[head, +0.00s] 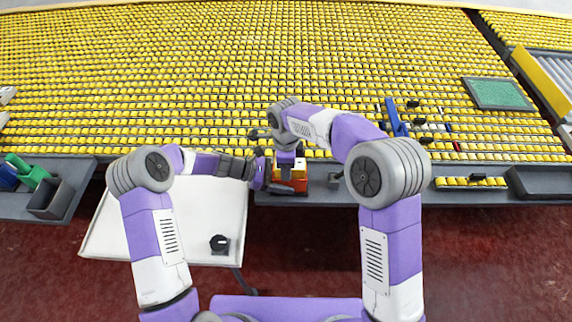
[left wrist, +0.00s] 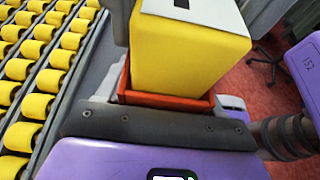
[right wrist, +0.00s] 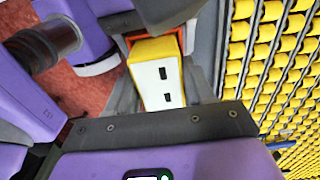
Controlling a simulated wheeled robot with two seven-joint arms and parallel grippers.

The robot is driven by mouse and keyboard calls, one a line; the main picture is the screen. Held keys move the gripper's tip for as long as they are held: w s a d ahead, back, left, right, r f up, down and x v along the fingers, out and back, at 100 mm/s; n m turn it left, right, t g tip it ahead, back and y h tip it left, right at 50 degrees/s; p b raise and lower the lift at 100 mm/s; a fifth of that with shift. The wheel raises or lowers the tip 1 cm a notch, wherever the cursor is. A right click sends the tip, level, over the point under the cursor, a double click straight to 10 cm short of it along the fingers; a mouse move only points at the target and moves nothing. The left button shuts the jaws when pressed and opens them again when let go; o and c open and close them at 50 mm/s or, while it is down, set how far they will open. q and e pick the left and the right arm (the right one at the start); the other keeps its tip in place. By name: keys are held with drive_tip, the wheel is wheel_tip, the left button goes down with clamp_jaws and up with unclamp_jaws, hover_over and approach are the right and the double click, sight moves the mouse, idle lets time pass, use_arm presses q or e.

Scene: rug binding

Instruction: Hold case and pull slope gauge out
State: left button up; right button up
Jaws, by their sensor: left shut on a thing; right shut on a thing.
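The slope gauge is a yellow block (left wrist: 190,55) with a white face and dark slots. It stands up out of the open red-orange case (left wrist: 140,97), its lower end inside the case's rim. Both also show in the head view, the gauge (head: 299,174) above the case (head: 291,187), at the conveyor's front edge. My left gripper (head: 264,173) is shut on the case from the left. My right gripper (head: 287,153) comes from above and is shut on the gauge; its white face (right wrist: 160,82) shows between the fingers in the right wrist view. How deep the gauge sits is hidden.
Yellow rollers (head: 200,80) fill the area behind. A white table (head: 180,222) with a small black object (head: 220,243) stands front left. Blue parts (head: 394,117) lie on the rollers.

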drive_tip(key=shift+r, duration=0.1)
drive_tip(key=shift+r, duration=4.15)
use_arm(q)
drive_tip(key=o, duration=1.3)
drive_tip(key=v, duration=1.2)
